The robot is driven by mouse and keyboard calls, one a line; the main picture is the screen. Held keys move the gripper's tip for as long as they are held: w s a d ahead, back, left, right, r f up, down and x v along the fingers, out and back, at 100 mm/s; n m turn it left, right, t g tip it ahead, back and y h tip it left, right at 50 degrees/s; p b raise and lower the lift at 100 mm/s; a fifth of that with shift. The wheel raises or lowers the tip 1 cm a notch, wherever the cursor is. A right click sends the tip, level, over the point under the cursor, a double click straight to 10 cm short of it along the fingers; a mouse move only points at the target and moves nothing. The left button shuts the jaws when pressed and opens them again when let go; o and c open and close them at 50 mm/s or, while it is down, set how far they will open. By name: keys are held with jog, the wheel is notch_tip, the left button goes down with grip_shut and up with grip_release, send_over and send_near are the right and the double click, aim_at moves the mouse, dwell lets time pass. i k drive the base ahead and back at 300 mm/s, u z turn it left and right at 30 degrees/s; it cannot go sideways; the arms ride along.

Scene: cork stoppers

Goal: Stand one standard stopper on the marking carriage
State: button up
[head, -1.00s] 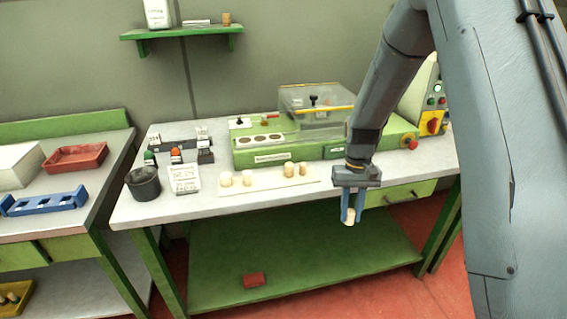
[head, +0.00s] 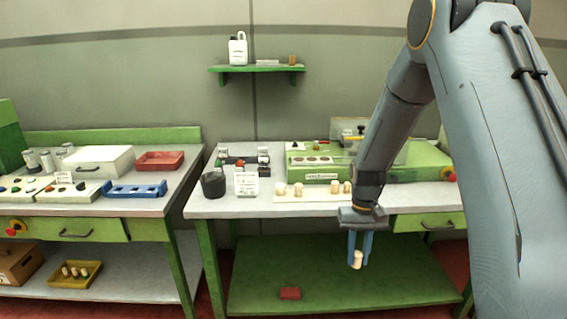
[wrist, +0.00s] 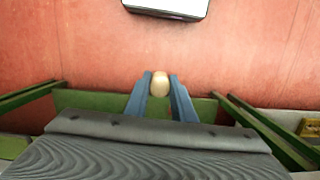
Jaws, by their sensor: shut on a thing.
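My gripper (head: 359,254) is shut on a pale cork stopper (head: 357,261), held between its blue fingertips in front of the right bench, below its top. In the wrist view the stopper (wrist: 160,84) sits between both fingertips, seen roughly end-on. Several other stoppers (head: 298,189) stand on a pale board (head: 318,196) at the bench's front; my arm partly hides that row. Behind it, a green machine (head: 325,172) carries a light strip with dark round spots (head: 311,159). I cannot tell for sure whether this strip is the marking carriage.
A dark cup (head: 213,184) and a printed card (head: 246,183) stand left of the board. A clear cover (head: 350,133) rises behind the machine. A left bench holds a blue rack (head: 135,190) and red tray (head: 158,161).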

aim_at(299, 159)
jog(key=u, duration=1)
jog(key=i, duration=0.65)
jog(key=z, duration=0.35)
